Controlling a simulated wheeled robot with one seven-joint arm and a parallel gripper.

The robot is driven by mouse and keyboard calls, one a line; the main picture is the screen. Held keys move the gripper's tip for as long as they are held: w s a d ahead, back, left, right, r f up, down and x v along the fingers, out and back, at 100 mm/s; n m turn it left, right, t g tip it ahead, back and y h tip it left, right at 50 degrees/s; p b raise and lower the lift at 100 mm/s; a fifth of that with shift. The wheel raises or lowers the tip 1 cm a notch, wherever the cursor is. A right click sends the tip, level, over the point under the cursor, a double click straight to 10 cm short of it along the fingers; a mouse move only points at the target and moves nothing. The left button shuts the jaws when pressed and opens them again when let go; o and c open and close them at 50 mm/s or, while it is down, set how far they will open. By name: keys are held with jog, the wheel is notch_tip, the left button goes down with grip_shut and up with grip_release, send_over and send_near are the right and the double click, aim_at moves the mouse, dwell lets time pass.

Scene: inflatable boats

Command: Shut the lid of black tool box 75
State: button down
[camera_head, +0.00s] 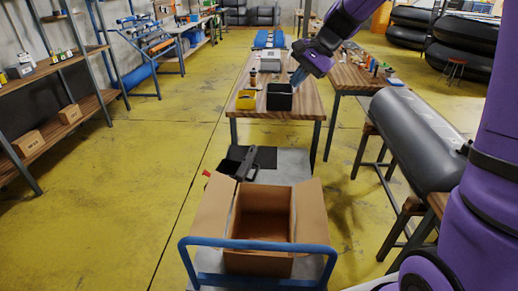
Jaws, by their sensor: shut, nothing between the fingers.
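A black box (279,100) stands near the front edge of the wooden table in the middle. It looks open at the top, with a dark inside; I cannot make out a number or clearly see its lid. My gripper (296,80) is shut and empty. It points down by the box's back right corner, near its rim; I cannot tell whether it touches. Another dark object (238,163), with a grip-like part, lies on the cart, and its exact shape is unclear.
A yellow bin (246,100) stands left of the black box. A grey box (270,65) is farther back on the table (291,64). A cart with an open cardboard box (264,258) and blue handle stands in front. Yellow floor is free to the left.

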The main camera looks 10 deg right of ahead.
jog(key=w+d+f+m+t+y, duration=0.1)
jog(key=w+d+f+m, duration=0.15)
jog(key=w+f, duration=0.55)
jog(key=w+d+f+m+y, duration=0.15)
jog(key=w+f+m, duration=0.3)
jog(key=f, duration=0.45)
jog(key=w+d+f+m+t+y, duration=0.1)
jog(key=w+f+m+y, duration=0.15)
jog(key=w+f, duration=0.6)
jog(key=m+t, duration=0.1)
jog(key=m, duration=0.4)
send_near(253, 149)
jog(key=w+a+f, duration=0.1)
jog(key=a+f, duration=0.1)
jog(key=f, duration=0.1)
jog(key=w+a+f, duration=0.1)
jog(key=a, duration=0.1)
jog(key=shift+w+f, duration=0.2)
jog(key=shift+w, duration=0.15)
jog(key=shift+w+a+r, duration=0.15)
jog(key=shift+w+a, duration=0.2)
jog(key=shift+a, duration=0.1)
jog(key=shift+a, duration=0.1)
